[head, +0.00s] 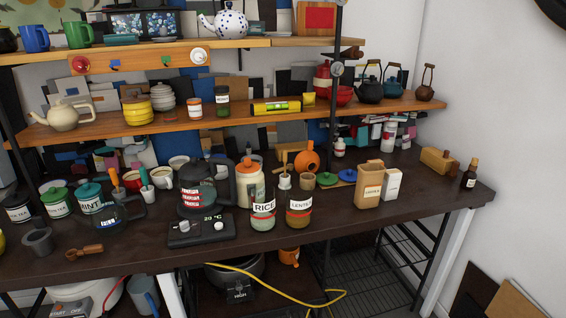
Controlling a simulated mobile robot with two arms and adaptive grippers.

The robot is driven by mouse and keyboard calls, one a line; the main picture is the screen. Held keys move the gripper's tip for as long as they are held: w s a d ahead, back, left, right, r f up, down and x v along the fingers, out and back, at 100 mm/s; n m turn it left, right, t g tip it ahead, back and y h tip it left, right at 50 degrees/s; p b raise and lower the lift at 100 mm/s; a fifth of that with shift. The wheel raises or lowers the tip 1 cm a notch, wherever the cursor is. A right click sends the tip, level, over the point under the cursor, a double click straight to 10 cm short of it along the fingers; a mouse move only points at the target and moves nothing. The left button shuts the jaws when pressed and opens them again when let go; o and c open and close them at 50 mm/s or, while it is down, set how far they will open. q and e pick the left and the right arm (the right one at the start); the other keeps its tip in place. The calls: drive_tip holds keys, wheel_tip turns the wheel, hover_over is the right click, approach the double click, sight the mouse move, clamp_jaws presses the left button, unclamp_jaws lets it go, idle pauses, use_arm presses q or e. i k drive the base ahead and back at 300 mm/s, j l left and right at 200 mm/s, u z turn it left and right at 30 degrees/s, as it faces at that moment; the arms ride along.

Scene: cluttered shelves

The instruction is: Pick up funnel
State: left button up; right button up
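I cannot pick out a funnel for certain among the crowded items. A rounded orange object (308,158) with a dark round opening sits at the back of the dark table, right of the middle; I cannot tell what it is. Another small orange object (289,257) is partly hidden below the table's front edge. Neither of my grippers shows in the head view.
The dark table (350,222) holds a kettle on a scale (203,228), a rice jar (263,210), a lentils jar (299,208) and a tan carton (368,184). Wooden shelves (400,107) with pots hang above. A yellow cable (290,301) runs below. The table's right front is clear.

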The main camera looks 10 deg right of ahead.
sight(302, 160)
drive_tip(key=i+l+u, duration=0.1)
drive_tip(key=u, duration=0.3)
drive_tip(key=i+l+u, duration=0.1)
drive_tip(key=l+u, duration=0.55)
drive_tip(key=u, duration=0.15)
drive_tip(key=l+u, duration=0.4)
drive_tip(key=i+j, duration=0.05)
drive_tip(key=j, duration=0.05)
